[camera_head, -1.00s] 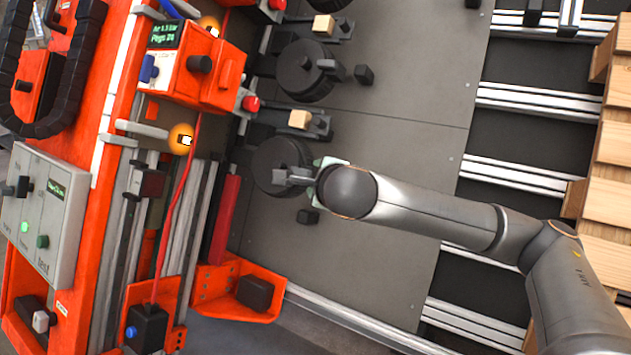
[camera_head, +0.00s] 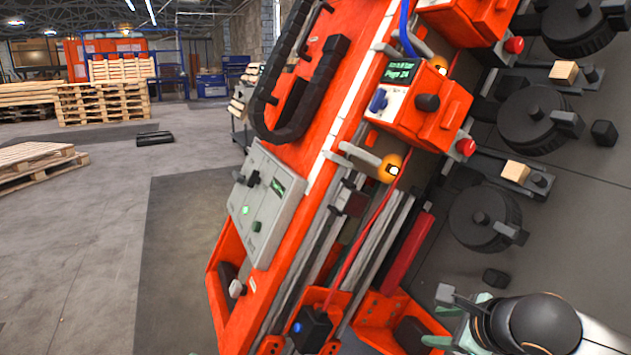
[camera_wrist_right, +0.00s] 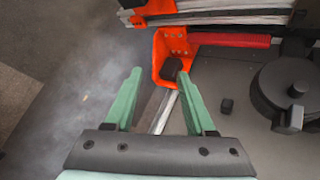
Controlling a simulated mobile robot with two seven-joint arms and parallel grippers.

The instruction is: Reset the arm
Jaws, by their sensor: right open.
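My right gripper (camera_head: 440,317) is at the lower right of the head view, beside the lower end of the orange machine (camera_head: 345,85). In the right wrist view its two green fingers (camera_wrist_right: 158,74) stand apart, with nothing between them. Beyond the fingers are an orange bracket (camera_wrist_right: 170,55) and the edge of the grey plate (camera_wrist_right: 225,85). The nearest round black disc unit (camera_head: 485,218) sits on the plate above the gripper in the head view. My left gripper is not in view.
A grey control box (camera_head: 265,205) with a lit green button is fixed to the machine. Wooden pallets (camera_head: 100,100) stand at the far left, and another pallet stack (camera_head: 35,165) is nearer. The floor (camera_head: 120,215) left of the machine is mostly open.

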